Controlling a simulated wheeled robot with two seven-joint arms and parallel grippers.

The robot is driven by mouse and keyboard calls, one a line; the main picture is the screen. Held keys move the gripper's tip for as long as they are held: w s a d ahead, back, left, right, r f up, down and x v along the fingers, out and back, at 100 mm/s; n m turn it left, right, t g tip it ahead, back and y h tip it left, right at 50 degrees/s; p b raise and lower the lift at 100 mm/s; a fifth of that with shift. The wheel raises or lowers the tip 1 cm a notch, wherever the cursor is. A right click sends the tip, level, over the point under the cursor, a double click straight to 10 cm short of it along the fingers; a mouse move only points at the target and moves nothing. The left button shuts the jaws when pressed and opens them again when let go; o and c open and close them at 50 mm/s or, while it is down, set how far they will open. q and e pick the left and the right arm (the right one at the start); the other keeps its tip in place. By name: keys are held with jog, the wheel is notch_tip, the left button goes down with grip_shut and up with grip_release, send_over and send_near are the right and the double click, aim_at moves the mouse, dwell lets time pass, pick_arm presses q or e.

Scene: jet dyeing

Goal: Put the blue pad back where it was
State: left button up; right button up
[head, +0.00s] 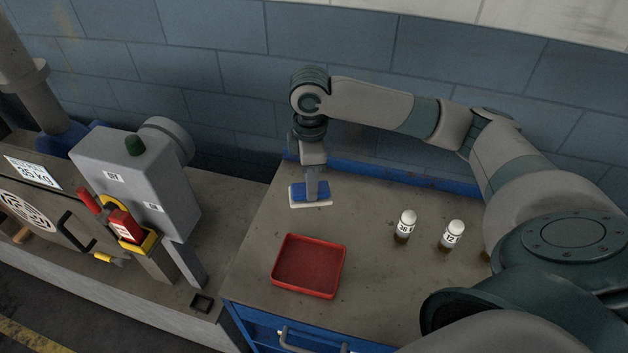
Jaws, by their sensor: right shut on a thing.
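The blue pad (301,191) has a blue upper part and a pale lower layer. It is at the back left of the workbench top, behind the red tray. My right gripper (312,190) points down from above and is shut on the pad. The pad looks level and at or just above the bench surface; I cannot tell whether it touches. The gripper covers part of the pad's middle. My left gripper is not in view.
A red tray (308,238) lies empty on the bench (375,290). Two white-capped bottles marked 36 (406,226) and 12 (452,235) stand to its right. The bench middle is clear.

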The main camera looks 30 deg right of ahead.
jog(key=w+d+f, duration=0.1)
jog(key=w+d, duration=0.1)
jog(key=w+d+f+p, duration=0.1)
jog(key=w+f, duration=0.1)
jog(key=w+d+f+p, duration=0.1)
jog(key=w+d+f, duration=0.1)
jog(key=w, duration=0.1)
jog(key=shift+d+f, duration=0.2)
jog(key=shift+d, duration=0.1)
jog(key=shift+s+f+p, duration=0.1)
jog(key=shift+p, duration=0.2)
jog(key=shift+f, duration=0.3)
notch_tip(320, 180, down, 3)
jog(key=shift+r+p, duration=0.1)
jog(key=shift+p, duration=0.75)
jog(key=shift+f, duration=0.2)
